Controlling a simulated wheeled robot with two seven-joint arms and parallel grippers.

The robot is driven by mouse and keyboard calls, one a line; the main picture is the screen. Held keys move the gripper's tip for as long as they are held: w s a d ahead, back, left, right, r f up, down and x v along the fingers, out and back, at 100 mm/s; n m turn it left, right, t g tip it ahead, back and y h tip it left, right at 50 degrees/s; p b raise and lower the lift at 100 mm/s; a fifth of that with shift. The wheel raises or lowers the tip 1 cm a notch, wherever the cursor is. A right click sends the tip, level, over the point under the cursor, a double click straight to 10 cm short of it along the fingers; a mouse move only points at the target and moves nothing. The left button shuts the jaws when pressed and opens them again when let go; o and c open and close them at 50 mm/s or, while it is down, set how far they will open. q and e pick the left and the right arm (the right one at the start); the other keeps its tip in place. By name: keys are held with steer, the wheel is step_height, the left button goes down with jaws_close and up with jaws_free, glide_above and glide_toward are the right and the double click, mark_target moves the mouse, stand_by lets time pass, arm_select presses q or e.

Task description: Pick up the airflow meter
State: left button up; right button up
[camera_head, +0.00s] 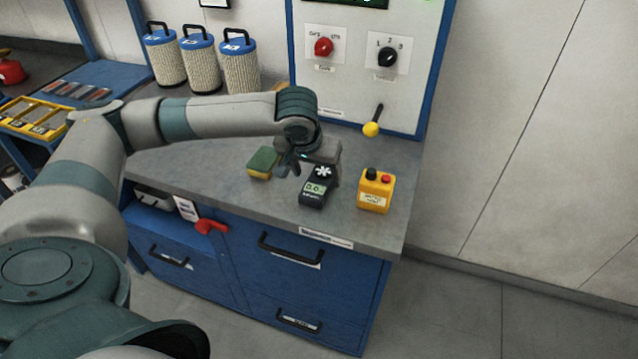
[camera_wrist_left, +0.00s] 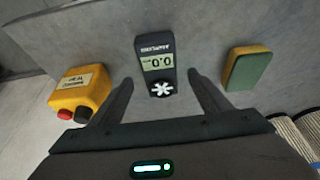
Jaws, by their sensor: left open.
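The airflow meter (camera_head: 315,190) is a small dark device with a pale display and a white fan wheel, lying on the grey workbench. It also shows in the left wrist view (camera_wrist_left: 156,66), with its display reading 0.0 and its fan end nearest my gripper. My left gripper (camera_head: 310,172) is open at the meter's fan end. In the left wrist view the fingers of the left gripper (camera_wrist_left: 161,78) stand on either side of the meter, with a gap to each side, and it is empty. I cannot tell the exact height of the fingertips. My right gripper is not in view.
A yellow box with red and black buttons (camera_head: 376,190) stands right of the meter. A green and yellow sponge (camera_head: 262,163) lies to its left. Several filter cartridges (camera_head: 240,66) stand at the back. A control panel (camera_head: 360,60) rises behind; the bench's front edge is close.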

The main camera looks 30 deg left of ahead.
mark_target(318, 182)
arm_select(q)
steer(key=shift+p+x, duration=0.45)
steer(key=shift+x, duration=1.5)
steer(key=shift+s, duration=0.15)
steer(key=shift+c, duration=0.3)
steer(key=c, duration=1.2)
steer(key=shift+r, duration=0.1)
step_height(318, 182, up, 8)
steer(key=shift+r+b, duration=0.2)
steer(key=shift+b, duration=0.75)
steer(key=shift+r, duration=0.75)
